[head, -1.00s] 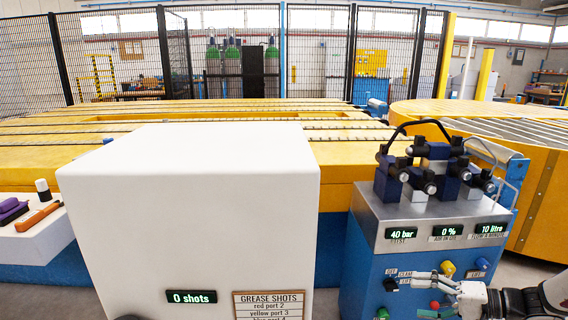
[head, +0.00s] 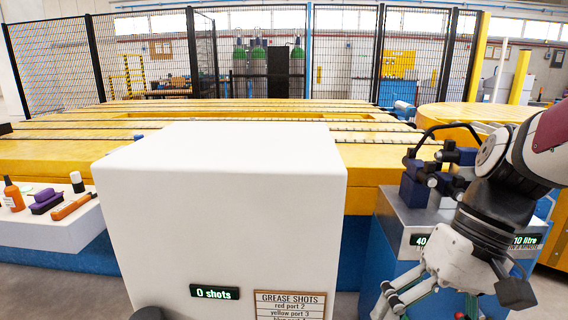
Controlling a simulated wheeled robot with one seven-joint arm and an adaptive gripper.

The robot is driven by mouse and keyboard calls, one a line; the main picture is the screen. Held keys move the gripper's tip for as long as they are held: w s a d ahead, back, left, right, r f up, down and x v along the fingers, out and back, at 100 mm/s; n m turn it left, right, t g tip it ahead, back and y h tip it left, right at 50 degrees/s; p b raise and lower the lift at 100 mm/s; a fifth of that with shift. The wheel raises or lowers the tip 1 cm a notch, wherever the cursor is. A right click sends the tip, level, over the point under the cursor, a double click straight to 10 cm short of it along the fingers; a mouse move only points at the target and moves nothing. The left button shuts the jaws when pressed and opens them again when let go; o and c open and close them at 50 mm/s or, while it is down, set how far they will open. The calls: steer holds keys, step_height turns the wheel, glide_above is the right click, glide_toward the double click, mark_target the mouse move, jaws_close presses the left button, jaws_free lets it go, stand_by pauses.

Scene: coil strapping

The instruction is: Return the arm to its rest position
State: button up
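My arm with its gripper (head: 392,303) is at the lower right of the head view. It hangs in front of the blue control cabinet (head: 372,268), with the pale fingers pointing down and to the left. The fingertips are near the bottom edge of the picture. I see nothing held between them, but the finger gap is too small and angled to judge. My arm covers much of the cabinet's front, including most of its knobs and part of its displays.
A large white box (head: 220,190) showing "0 shots" stands in the centre foreground. A white shelf (head: 85,232) at left holds bottles, a purple brush and an orange tool. Yellow slatted machinery (head: 50,150) and a black mesh fence (head: 50,65) lie behind.

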steer(key=s+d+r+t+h, duration=0.15)
steer(key=s+h, duration=0.25)
steer(key=s, duration=1)
step_height(320, 180, up, 28)
steer(key=t+p, duration=0.4)
steer(key=p, duration=2.2)
steer(key=shift+w, duration=0.2)
steer(key=shift+d+f+t, duration=0.1)
steer(key=shift+t, duration=0.15)
